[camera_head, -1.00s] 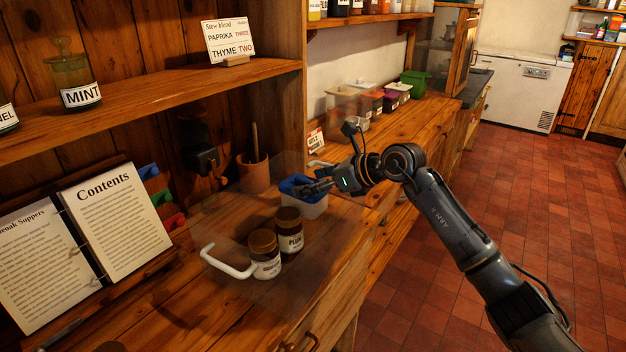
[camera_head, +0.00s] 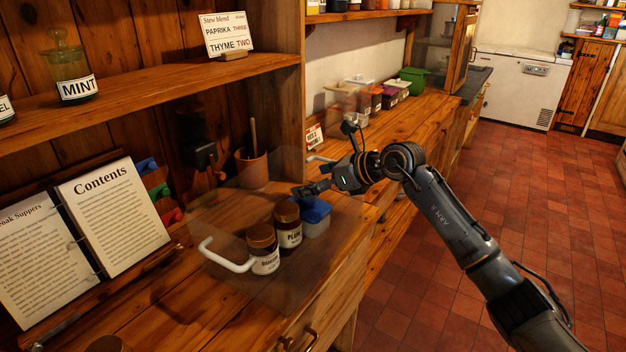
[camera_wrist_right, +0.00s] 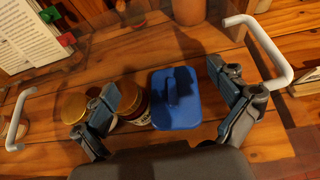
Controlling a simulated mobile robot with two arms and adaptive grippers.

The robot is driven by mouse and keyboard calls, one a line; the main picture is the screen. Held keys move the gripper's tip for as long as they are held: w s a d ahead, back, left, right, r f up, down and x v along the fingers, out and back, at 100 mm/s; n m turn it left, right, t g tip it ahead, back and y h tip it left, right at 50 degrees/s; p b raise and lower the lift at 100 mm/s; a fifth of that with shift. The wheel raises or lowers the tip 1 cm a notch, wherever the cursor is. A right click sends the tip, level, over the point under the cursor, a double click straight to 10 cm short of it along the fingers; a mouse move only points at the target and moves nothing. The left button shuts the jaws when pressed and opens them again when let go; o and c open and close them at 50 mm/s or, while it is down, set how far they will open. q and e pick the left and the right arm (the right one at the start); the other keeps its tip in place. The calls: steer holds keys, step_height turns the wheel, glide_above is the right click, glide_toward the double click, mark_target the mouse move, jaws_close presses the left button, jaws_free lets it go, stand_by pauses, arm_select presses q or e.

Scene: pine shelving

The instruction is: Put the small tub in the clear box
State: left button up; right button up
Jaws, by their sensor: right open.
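The small tub (camera_head: 317,222) has a pale body and a blue lid. It stands upright beside two jars, within the clear box (camera_head: 228,258), a see-through box with white handles. In the right wrist view the blue lid (camera_wrist_right: 176,103) lies between the two box handles, next to the jars' gold lids. My right gripper (camera_head: 309,190) is open just above the tub. In the wrist view its fingers (camera_wrist_right: 166,88) are spread on both sides, with the tub between them nearer the right finger. My left gripper is out of view.
The plum jar (camera_head: 288,226) and another brown jar (camera_head: 263,250) stand close to the tub. A terracotta pot (camera_head: 251,170) is behind the box, and an open recipe binder (camera_head: 112,215) is at left. Several small tubs line the counter (camera_head: 425,118) further back.

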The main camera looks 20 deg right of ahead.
steer(key=shift+a+f, duration=0.1)
steer(key=shift+f, duration=0.05)
steer(key=shift+r, duration=0.2)
steer(key=shift+w+r+p, duration=0.1)
steer(key=shift+r+p, duration=0.45)
steer(key=shift+p, duration=0.15)
steer(key=b+v, duration=0.2)
steer(key=v, duration=1)
steer(key=shift+b, duration=0.3)
steer(key=shift+f, duration=0.1)
